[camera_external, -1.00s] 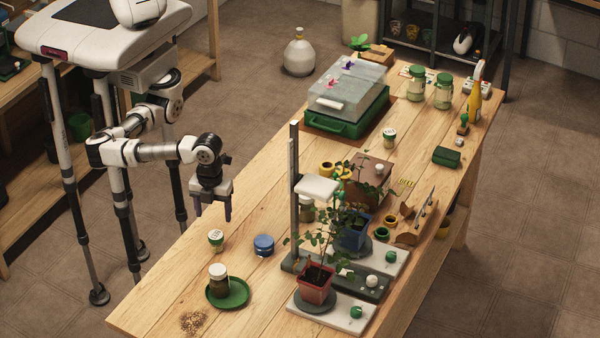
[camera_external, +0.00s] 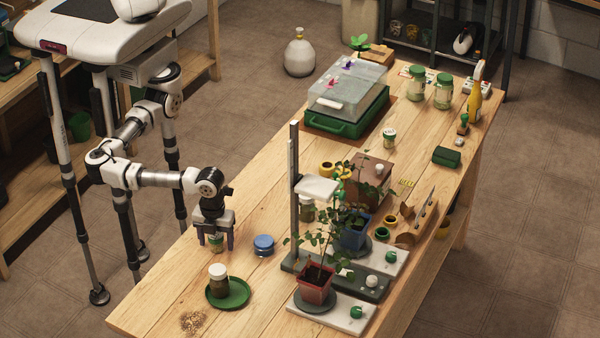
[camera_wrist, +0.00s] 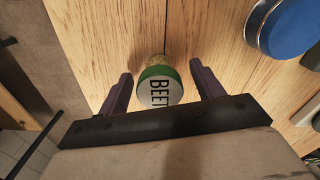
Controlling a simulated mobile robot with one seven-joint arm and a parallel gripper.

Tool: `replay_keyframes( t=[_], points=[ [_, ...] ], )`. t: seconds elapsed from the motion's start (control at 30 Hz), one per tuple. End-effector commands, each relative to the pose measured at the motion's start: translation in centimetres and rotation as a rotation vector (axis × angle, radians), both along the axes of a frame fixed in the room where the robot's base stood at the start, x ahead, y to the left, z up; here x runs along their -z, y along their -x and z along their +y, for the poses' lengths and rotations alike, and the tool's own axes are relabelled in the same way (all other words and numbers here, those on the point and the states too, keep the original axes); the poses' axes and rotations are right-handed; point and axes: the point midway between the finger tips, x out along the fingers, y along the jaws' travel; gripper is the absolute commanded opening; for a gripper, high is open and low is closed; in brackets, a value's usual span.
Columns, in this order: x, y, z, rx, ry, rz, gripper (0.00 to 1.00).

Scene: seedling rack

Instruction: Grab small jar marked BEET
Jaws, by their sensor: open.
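The small jar marked BEET (camera_wrist: 159,87) stands on the wooden table, with a white lid top and green rim, lettering readable in the wrist view. In the external view the jar (camera_external: 216,244) shows below my gripper (camera_external: 216,240). In the wrist view my gripper (camera_wrist: 160,90) is open, with one dark finger on each side of the lid. There are gaps between the fingers and the lid, wider on the right. I cannot tell how far down the jar the fingertips reach.
A blue-lidded tin (camera_external: 263,246) stands right of the jar; it also shows in the wrist view (camera_wrist: 287,25). A dark jar with a white lid (camera_external: 218,278) stands on a green saucer (camera_external: 240,299) in front. A stand post (camera_external: 294,190) and potted plants (camera_external: 316,285) are further right.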

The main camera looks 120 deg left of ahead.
Motion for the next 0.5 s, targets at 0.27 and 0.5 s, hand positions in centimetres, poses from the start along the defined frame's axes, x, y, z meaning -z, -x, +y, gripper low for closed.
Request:
replay_keyframes(
  t=[0.27,0.5],
  points=[
    [-0.03,0.00,-0.02,0.001,0.000,0.000,0.40],
    [-0.06,-0.01,-0.02,0.001,0.000,0.000,0.16]
  ],
)
